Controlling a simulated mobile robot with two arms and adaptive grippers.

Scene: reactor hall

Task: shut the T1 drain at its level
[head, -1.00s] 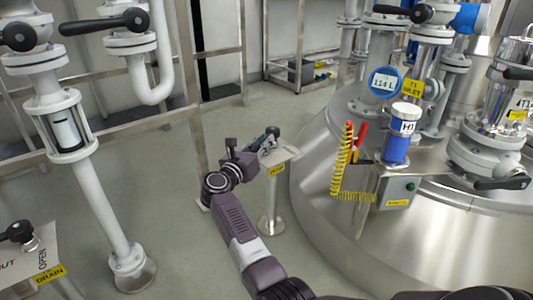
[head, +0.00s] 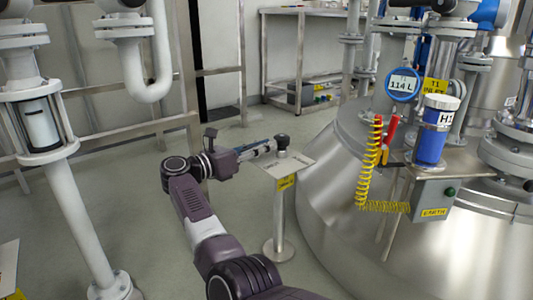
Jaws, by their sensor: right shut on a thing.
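The T1 drain stand is a post with a tilted pale plate (head: 290,165) and a yellow label (head: 286,182), left of the big steel tank (head: 345,185). Its dark knob (head: 282,140) stands at the plate's far edge. My right gripper (head: 269,148) comes in from the left over the plate, shut on the drain's handle, beside the knob. The fingers hide most of the handle, and its exact angle cannot be told. The round blue T1 level gauge (head: 402,85) on the tank reads 114 L. My left gripper is not in view.
A steel box (head: 436,205) with a yellow coiled cable (head: 370,160) hangs at the tank's front. White pipework with a sight glass (head: 40,125) stands at the left, before metal rails. The floor around the stand is clear.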

